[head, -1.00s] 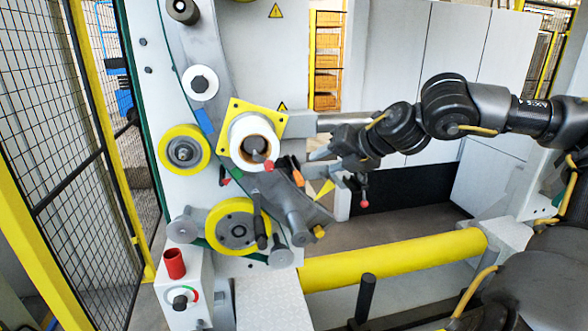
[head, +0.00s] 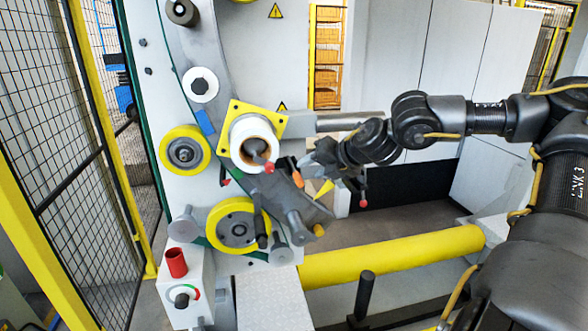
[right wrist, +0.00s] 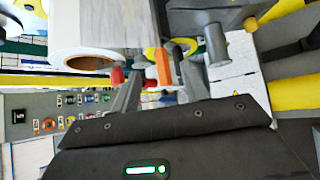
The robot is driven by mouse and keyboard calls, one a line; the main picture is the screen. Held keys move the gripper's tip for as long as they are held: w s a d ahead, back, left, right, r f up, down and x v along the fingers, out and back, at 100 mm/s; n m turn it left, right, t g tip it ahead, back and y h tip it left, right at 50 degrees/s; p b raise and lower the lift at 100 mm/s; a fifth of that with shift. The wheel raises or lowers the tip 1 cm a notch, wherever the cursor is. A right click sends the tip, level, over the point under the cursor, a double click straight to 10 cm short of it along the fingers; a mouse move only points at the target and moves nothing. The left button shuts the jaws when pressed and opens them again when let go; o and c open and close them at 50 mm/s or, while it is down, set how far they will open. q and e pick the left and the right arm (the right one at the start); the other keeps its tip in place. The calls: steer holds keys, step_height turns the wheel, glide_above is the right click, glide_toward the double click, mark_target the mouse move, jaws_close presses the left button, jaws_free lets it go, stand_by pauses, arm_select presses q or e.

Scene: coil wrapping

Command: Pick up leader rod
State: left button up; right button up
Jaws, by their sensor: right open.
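A small orange piece (head: 297,179), possibly the leader rod's end, shows beside the wrapping head in the head view. My right gripper (head: 308,165) is open just to its right, and most of its jaws blend into the grey machine parts. In the right wrist view the orange piece (right wrist: 164,68) shows ahead, between the two grey fingers of the gripper (right wrist: 158,80); I cannot tell whether they touch it. The rest of the rod is hidden or cannot be made out. My left gripper is not in view.
A white roll (head: 252,136) on a yellow square plate stands left of the gripper, with a red-tipped spindle (head: 268,167). Yellow wheels (head: 185,152) and a yellow horizontal bar (head: 400,255) are nearby. A red-knobbed lever (head: 364,203) hangs under the wrist. A yellow-framed fence (head: 50,180) bounds the left.

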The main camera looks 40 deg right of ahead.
mark_target(294, 169)
steer(key=shift+w+f+p, duration=0.2)
steer(key=shift+w+p, duration=0.1)
steer(key=shift+p, duration=0.15)
steer(key=p+x, duration=0.2)
steer(key=x, duration=0.2)
steer(key=shift+w+f, duration=0.1)
steer(key=shift+f, duration=0.15)
jaws_close()
